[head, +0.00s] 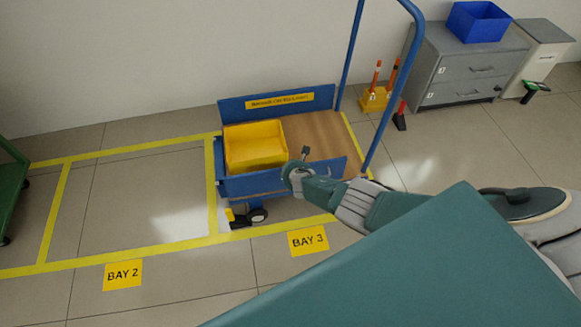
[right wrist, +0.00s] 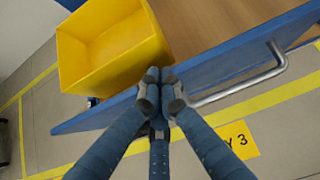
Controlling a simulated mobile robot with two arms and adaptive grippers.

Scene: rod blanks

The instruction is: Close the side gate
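The blue cart stands in the bay by the wall. Its near-side blue panel (head: 262,183) runs along the front of the deck, and I cannot tell whether it is latched. In the right wrist view this panel (right wrist: 225,84) is a slanting blue band with a silver bar handle (right wrist: 252,84). My right gripper (head: 300,168) is at this panel, reaching in from the right. In the right wrist view my right gripper (right wrist: 160,76) has its fingertips together, over the panel and left of the handle; nothing shows between them. My left gripper is not visible.
A yellow bin (head: 255,146) sits on the wooden deck (head: 318,136) behind the near panel. The far panel (head: 276,103) stands upright. The marked floor on the left (head: 125,195) is clear.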

